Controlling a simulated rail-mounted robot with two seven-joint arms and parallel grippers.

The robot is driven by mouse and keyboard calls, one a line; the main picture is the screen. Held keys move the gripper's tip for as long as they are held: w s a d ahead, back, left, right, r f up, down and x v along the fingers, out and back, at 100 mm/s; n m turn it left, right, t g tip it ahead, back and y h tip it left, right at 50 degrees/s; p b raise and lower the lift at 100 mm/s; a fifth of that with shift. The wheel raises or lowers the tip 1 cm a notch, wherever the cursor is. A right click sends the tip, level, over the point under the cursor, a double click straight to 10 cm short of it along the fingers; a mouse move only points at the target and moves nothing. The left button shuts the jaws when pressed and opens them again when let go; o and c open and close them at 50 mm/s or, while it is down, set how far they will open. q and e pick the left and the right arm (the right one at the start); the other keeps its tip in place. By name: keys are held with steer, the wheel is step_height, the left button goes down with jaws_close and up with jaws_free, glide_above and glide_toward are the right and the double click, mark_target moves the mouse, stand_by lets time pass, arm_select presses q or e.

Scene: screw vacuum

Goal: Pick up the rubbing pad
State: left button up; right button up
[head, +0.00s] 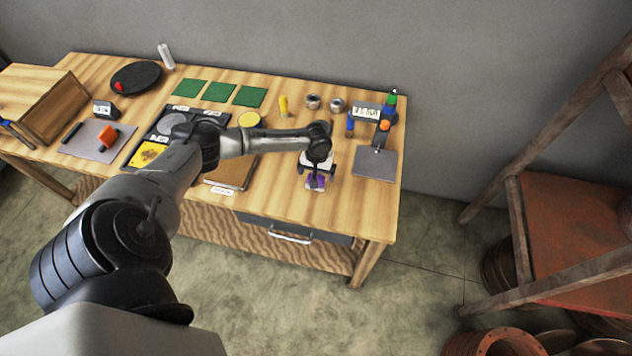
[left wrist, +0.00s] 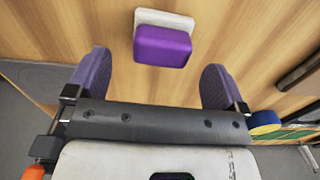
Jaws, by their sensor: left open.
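The rubbing pad, a purple block on a white base, lies on the wooden table. It shows in the left wrist view (left wrist: 162,46), ahead of the fingertips and roughly centred between them. In the head view, a purple and white patch (head: 316,183) just below my left gripper (head: 317,172) appears to be the pad, partly covered by the gripper. In the left wrist view, my left gripper (left wrist: 158,72) has its two purple fingers wide apart, with nothing between them. My right gripper is in neither view.
A brown board (head: 230,172) lies to the left. Table in front of the pad is clear.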

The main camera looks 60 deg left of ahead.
arm_select(q)
steer(key=shift+s+d+f+b, duration=0.15)
steer(key=shift+f+b, duration=0.25)
steer(key=shift+f, duration=2.15)
steer(key=c, duration=1)
steer(key=shift+c, duration=0.2)
steer(key=shift+r, duration=0.6)
step_height(320, 180, up, 2)
steer(key=shift+r+p, duration=0.25)
steer(key=shift+p, duration=0.2)
steer(key=w+d+r, duration=0.7)
steer(key=w, duration=0.1)
steer(key=shift+w+d+r, duration=0.15)
steer(key=shift+w+d, duration=0.15)
steer(key=shift+w, duration=0.1)
